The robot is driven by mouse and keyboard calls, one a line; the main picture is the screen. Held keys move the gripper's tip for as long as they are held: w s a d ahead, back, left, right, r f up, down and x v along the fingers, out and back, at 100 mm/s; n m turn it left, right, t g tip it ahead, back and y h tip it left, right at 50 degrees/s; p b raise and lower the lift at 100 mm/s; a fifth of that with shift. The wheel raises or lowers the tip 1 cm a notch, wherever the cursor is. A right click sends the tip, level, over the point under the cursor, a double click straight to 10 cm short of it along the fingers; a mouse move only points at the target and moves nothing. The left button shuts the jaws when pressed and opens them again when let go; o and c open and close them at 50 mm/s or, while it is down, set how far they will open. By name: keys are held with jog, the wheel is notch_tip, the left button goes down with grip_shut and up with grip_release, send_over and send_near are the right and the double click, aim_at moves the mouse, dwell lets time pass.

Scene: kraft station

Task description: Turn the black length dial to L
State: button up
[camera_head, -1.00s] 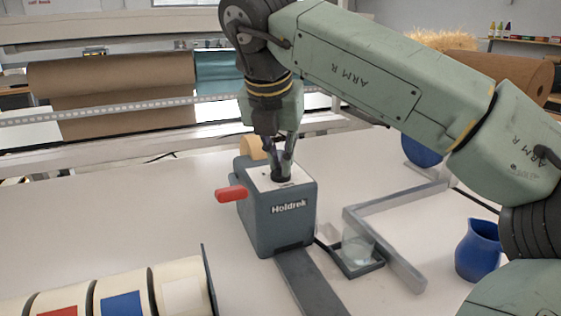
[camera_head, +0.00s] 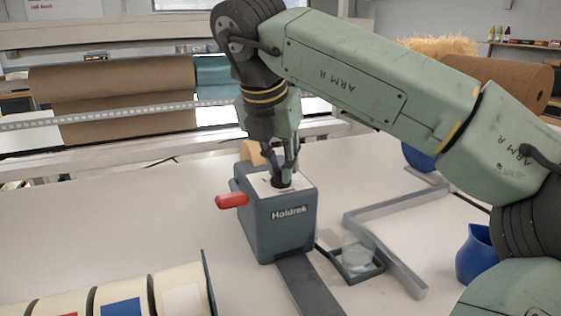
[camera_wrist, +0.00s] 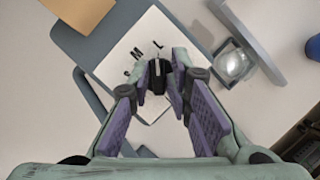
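The black length dial (camera_wrist: 160,77) sits on the white top plate (camera_wrist: 128,50) of the grey Holdrek machine (camera_head: 280,228). In the wrist view the letters S, M and L are printed in an arc beside it. The dial's pale pointer line points up the picture, roughly at the L (camera_wrist: 158,45). My gripper (camera_wrist: 161,76) has one fingertip on each side of the dial, closed in on it. In the head view my gripper (camera_head: 281,180) points down onto the dial, and its fingers partly hide it.
A red lever (camera_head: 232,201) sticks out left of the machine. A grey angled rail (camera_head: 395,262), a clear block in a black tray (camera_head: 360,258) and a blue jug (camera_head: 477,256) stand to the right. Tape rolls (camera_head: 122,304) lie front left. The left tabletop is clear.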

jog(key=shift+o, duration=1)
jog(key=shift+a+f, duration=0.1)
jog(key=shift+f, duration=0.05)
